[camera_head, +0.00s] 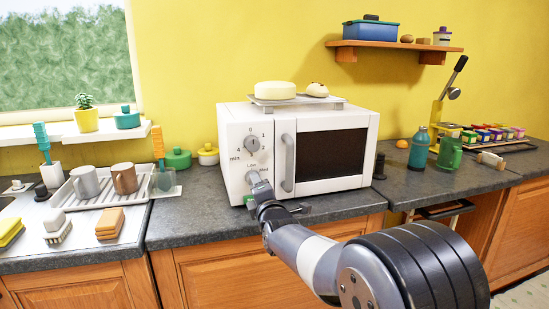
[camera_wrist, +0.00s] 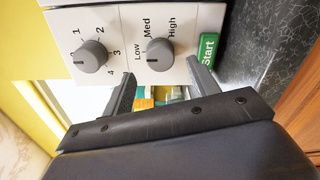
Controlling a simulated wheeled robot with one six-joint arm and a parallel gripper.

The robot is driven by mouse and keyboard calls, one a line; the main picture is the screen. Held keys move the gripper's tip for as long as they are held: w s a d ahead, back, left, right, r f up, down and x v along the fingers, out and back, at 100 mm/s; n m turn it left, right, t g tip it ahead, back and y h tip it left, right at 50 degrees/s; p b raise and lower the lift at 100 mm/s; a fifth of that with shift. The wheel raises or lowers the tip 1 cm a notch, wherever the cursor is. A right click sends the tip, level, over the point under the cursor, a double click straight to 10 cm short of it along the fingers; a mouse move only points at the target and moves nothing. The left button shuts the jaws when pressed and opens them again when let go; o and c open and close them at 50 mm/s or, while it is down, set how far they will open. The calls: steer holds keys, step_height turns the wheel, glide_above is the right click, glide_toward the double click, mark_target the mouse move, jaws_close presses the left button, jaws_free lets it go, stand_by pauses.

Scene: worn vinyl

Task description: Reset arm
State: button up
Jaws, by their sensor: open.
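My gripper (camera_head: 258,190) is in front of the left control panel of the white microwave (camera_head: 231,150). The wrist view also shows my gripper (camera_wrist: 162,84), its two fingers apart with nothing held between them. The grey Low-Med-High knob (camera_wrist: 160,55) lies just beyond the gap between the fingertips; I cannot tell whether they touch the panel. The grey timer knob (camera_wrist: 88,57) is to its left in the wrist view, and the green Start button (camera_wrist: 208,48) is near the right fingertip. The microwave door is shut. My arm reaches in from the lower right.
A tray (camera_head: 297,103) with two pale round items sits on the microwave. A drying rack (camera_head: 75,193) with mugs is at left. A teal bottle (camera_head: 418,150) and green mug (camera_head: 449,154) stand at right. A wall shelf (camera_head: 394,45) hangs above. The counter front (camera_head: 185,235) is clear.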

steer(key=v, duration=0.6)
steer(key=w+a+m+p, duration=0.3)
steer(key=w+m+p, duration=0.7)
steer(key=m, duration=1)
steer(key=shift+p, duration=0.65)
steer(key=shift+m, duration=0.4)
stand_by(0.4)
